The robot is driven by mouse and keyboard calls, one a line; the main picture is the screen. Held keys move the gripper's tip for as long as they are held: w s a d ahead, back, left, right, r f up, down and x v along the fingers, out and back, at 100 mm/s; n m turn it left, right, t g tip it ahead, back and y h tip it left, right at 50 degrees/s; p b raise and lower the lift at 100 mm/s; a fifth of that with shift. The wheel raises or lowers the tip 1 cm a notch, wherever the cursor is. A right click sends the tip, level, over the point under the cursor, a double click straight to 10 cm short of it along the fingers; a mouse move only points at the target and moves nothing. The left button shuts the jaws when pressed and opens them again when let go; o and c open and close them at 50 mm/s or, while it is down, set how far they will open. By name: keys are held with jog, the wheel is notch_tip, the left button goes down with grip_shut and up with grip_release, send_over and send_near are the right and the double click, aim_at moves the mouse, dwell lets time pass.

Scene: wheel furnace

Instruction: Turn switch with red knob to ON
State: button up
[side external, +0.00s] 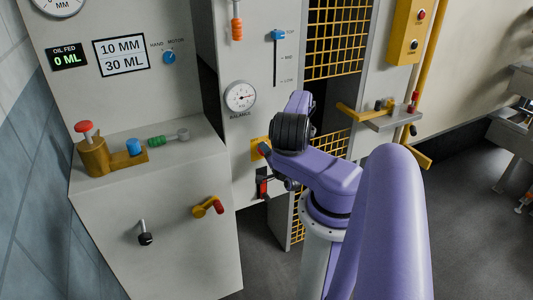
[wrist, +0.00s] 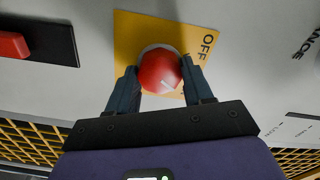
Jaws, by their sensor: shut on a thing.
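The red knob (wrist: 158,70) sits on a yellow plate (wrist: 135,32) on the grey panel. The word OFF is printed on the plate, to the right of the knob in the wrist view; no ON label shows. A short white mark on the knob points to the lower right in that view. My gripper (wrist: 160,74) is shut on the knob, with one dark finger on each side. In the side external view the yellow plate (side external: 256,147) shows partly behind my gripper (side external: 265,151), and the knob is mostly hidden there.
A black plate with a red lever (side external: 263,187) is just below the yellow plate. The balance gauge (side external: 240,96) is above it. A yellow grille (side external: 334,45) is to the right. A grey cabinet with a yellow crank (side external: 205,208) stands at left.

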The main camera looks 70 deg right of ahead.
dwell(0.5)
jog(key=o, duration=1)
jog(key=shift+o, duration=0.2)
jog(key=v, duration=1.2)
jog(key=shift+w, duration=0.1)
